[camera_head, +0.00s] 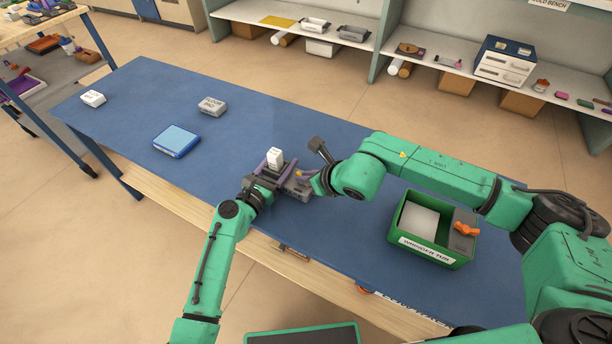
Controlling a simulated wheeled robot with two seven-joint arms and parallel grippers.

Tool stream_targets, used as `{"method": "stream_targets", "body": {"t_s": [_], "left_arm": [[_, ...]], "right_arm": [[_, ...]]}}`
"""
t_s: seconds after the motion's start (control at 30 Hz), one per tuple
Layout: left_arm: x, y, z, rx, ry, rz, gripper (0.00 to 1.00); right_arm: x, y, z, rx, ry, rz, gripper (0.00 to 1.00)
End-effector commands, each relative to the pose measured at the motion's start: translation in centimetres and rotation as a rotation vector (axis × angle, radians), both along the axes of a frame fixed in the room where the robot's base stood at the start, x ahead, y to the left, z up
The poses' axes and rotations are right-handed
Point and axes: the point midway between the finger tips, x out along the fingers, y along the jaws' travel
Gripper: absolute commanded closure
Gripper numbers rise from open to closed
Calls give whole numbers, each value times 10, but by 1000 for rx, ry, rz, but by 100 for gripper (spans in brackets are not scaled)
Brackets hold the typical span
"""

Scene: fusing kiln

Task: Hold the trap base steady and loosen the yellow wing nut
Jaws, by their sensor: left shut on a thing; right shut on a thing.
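The trap base (297,190) is a small dark grey body on the blue table, partly hidden by my grippers. A white labelled block (274,157) stands upright at its back. My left gripper (273,178) reaches in from the front left and is shut on the trap base. A small bit of the yellow wing nut (300,173) shows at the base's right side. My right gripper (309,180) comes in from the right and is shut on the wing nut, hiding most of it. How far the nut is turned cannot be seen.
A blue flat box (177,140), a grey-white block (212,106) and a white block (93,98) lie on the left. The table (135,105) is clear between them.

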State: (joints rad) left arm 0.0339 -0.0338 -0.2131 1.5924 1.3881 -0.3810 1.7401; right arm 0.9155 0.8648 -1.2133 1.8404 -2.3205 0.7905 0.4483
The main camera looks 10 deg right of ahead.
Motion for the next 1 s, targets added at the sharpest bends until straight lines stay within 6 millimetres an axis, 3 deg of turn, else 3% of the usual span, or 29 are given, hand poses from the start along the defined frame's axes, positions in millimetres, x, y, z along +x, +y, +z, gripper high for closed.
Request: {"method": "stream_targets", "body": {"t_s": [0.5,0.9,0.93,1.0], "left_arm": [[0,0,0,2,-1,1,86],[0,1,0,1,-1,1,86],[0,1,0,1,-1,1,86],[0,0,0,1,-1,1,86]], "right_arm": [[3,-4,-2,0,9,358,100],[3,-4,0,0,1,402,100],[3,-4,0,0,1,402,78],[3,-4,0,0,1,402,55]]}}
